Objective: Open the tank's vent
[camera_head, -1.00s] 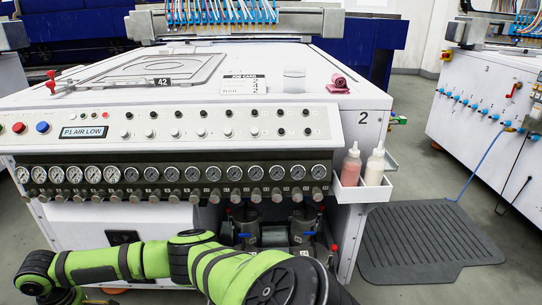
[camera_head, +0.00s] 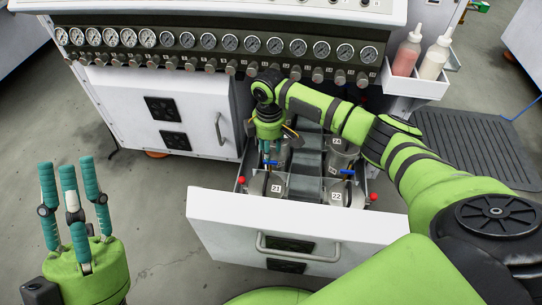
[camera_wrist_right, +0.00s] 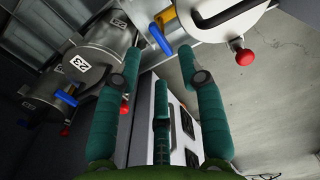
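Metal tanks stand in a pulled-out drawer (camera_head: 225,215) under the gauge panel. The front ones are tank 21 (camera_head: 276,188) and tank 22 (camera_head: 333,197). Tank 22 has a blue lever (camera_head: 347,172) and a red knob (camera_head: 373,197); a red knob (camera_head: 241,181) sits beside tank 21. My right gripper (camera_head: 269,158) points down over tank 21, partly hiding it. In the right wrist view its fingers (camera_wrist_right: 158,64) are spread and empty. A blue lever (camera_wrist_right: 160,38) on a yellow fitting lies just beyond the fingertips; tank 23 (camera_wrist_right: 75,66) is left. My left gripper (camera_head: 73,168) is open, fingers up.
The row of gauges (camera_head: 208,41) overhangs the back of the drawer, close to my right wrist. Bottles stand in a white side holder (camera_head: 415,82). A black floor mat (camera_head: 485,145) lies at right. The floor at left is clear.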

